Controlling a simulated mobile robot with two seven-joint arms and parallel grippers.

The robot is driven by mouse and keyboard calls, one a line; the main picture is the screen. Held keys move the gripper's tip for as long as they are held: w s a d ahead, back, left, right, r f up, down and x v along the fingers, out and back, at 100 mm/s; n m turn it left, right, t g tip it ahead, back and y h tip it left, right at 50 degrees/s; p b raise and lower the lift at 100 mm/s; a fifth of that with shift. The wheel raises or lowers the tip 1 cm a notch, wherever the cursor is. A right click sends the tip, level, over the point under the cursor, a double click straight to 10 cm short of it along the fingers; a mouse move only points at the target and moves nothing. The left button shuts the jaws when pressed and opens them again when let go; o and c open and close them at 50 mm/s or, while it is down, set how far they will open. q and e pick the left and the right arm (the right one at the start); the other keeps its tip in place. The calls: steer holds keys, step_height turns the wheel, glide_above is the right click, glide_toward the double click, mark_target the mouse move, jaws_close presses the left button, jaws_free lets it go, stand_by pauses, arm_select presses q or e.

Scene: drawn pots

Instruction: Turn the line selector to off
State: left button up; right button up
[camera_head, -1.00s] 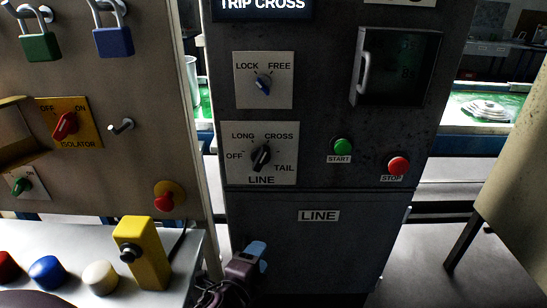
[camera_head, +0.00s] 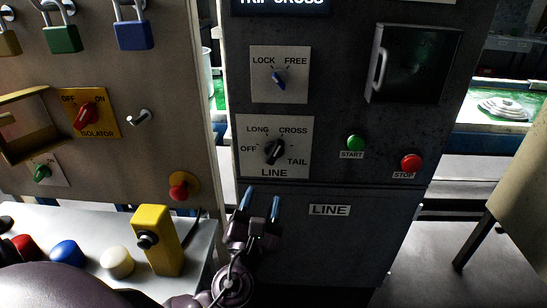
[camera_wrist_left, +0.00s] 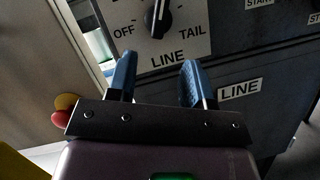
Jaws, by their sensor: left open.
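The line selector (camera_head: 274,151) is a black knob on a white plate (camera_head: 246,170) marked OFF, LONG, CROSS, TAIL and LINE. Its grip leans up and to the right, on the CROSS side. In the left wrist view the knob (camera_wrist_left: 157,20) shows at the top, partly cut off. My left gripper (camera_head: 261,194) is open and empty, its two blue fingers pointing up, below the LINE plate and apart from the knob. In the left wrist view the fingertips (camera_wrist_left: 158,64) are spread below the knob. My right gripper is not in view.
Above is a LOCK/FREE knob (camera_head: 279,79). A green START button (camera_head: 355,143) and red STOP button (camera_head: 411,162) are to the right. On the left panel are a red isolator switch (camera_head: 86,116) and a red button (camera_head: 180,187). A yellow box (camera_head: 158,240) stands at lower left.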

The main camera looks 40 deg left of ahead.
mark_target(274, 157)
arm_select(q)
steer(key=p+x, duration=0.2)
steer(key=x, duration=0.8)
steer(key=shift+r, duration=0.1)
steer(key=shift+w+a+r, duration=0.1)
steer(key=shift+w+a, duration=0.1)
steer(key=shift+w, duration=0.05)
jaws_close()
steer(key=shift+y, duration=0.3)
